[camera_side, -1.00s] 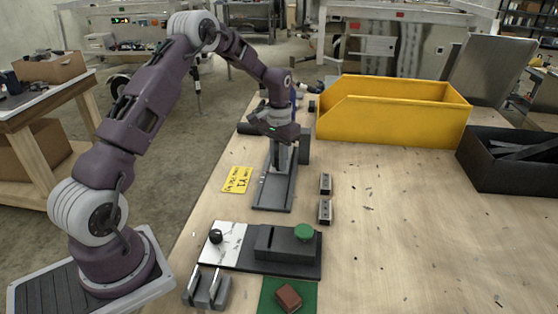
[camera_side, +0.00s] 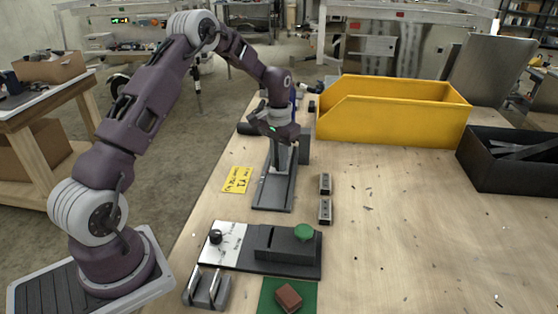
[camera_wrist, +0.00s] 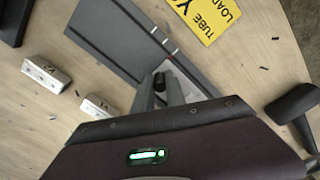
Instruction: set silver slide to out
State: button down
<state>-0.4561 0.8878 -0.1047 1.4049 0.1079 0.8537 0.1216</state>
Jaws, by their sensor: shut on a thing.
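A dark grey rail (camera_side: 273,192) lies on the bench in the side view. A pale silver slide (camera_side: 275,158) stands at the rail's far part, partly hidden under my gripper (camera_side: 277,143). In the wrist view, the rail (camera_wrist: 108,42) runs to the upper left, and the silver slide (camera_wrist: 187,72) shows only in part between and beyond the fingers. My gripper (camera_wrist: 165,88) is closed around a small dark upright part there, which looks like the slide's handle. The hand hides much of the slide.
Two small metal blocks (camera_side: 325,184) stand right of the rail. A yellow label (camera_side: 237,179) lies left of it. A control box with a green button (camera_side: 304,232) is in front. A yellow bin (camera_side: 395,120) and black crate (camera_side: 515,163) stand behind.

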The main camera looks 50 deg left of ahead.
jog(key=s+d, duration=1)
jog(key=c, duration=1.4)
grip_release()
jog(key=shift+d, duration=0.1)
jog(key=shift+o, duration=0.2)
jog(key=shift+r, duration=0.1)
notch_tip(320, 180, up, 7)
